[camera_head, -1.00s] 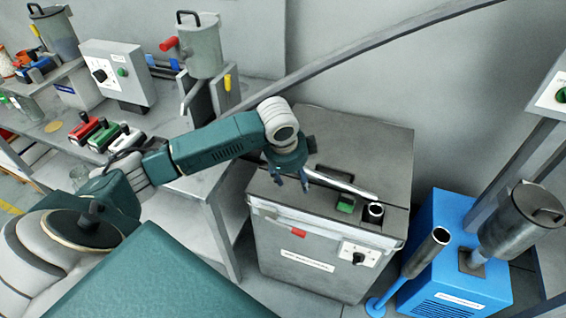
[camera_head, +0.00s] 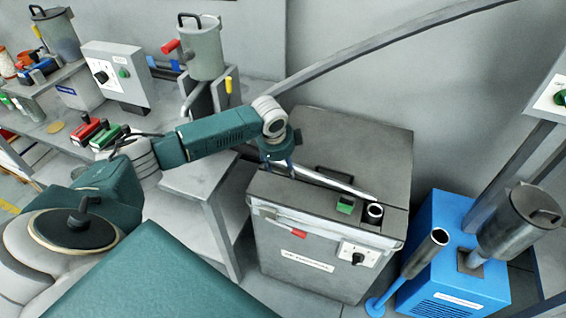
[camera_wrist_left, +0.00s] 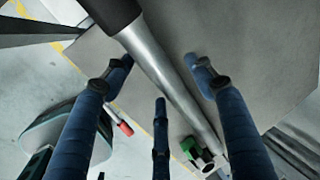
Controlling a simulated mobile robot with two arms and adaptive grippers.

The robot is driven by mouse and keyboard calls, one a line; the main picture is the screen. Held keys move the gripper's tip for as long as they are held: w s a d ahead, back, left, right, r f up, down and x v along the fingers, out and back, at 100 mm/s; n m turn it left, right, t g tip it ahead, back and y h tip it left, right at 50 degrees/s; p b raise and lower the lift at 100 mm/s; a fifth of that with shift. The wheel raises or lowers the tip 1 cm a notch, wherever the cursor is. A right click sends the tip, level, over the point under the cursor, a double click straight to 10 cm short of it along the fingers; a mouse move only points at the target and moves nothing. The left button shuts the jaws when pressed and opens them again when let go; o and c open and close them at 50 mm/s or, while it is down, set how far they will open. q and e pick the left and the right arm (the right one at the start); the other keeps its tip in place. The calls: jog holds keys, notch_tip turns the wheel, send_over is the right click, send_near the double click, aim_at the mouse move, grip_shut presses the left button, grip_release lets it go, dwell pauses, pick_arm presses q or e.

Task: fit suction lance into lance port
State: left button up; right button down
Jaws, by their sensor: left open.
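The suction lance (camera_head: 335,183) is a long silver tube lying along the top of the grey cabinet. In the left wrist view the silver tube (camera_wrist_left: 172,85) runs diagonally from a dark thicker end at the top. My left gripper (camera_head: 279,168) is open above the lance, fingers pointing down. In the wrist view its blue fingers (camera_wrist_left: 160,76) spread on either side of the tube. My right gripper is not in view.
A green block (camera_head: 346,204) sits beside the collar. The grey cabinet (camera_head: 300,250) has a knob panel and red tag in front. A blue unit (camera_head: 455,265) with an upright tube stands right. A bench (camera_head: 185,180) with several items is at left.

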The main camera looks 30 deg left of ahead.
pick_arm(q)
jog(key=shift+w+f, duration=0.2)
jog(key=shift+f, duration=0.45)
grip_shut()
jog(key=shift+r, duration=0.1)
jog(key=shift+r, duration=0.1)
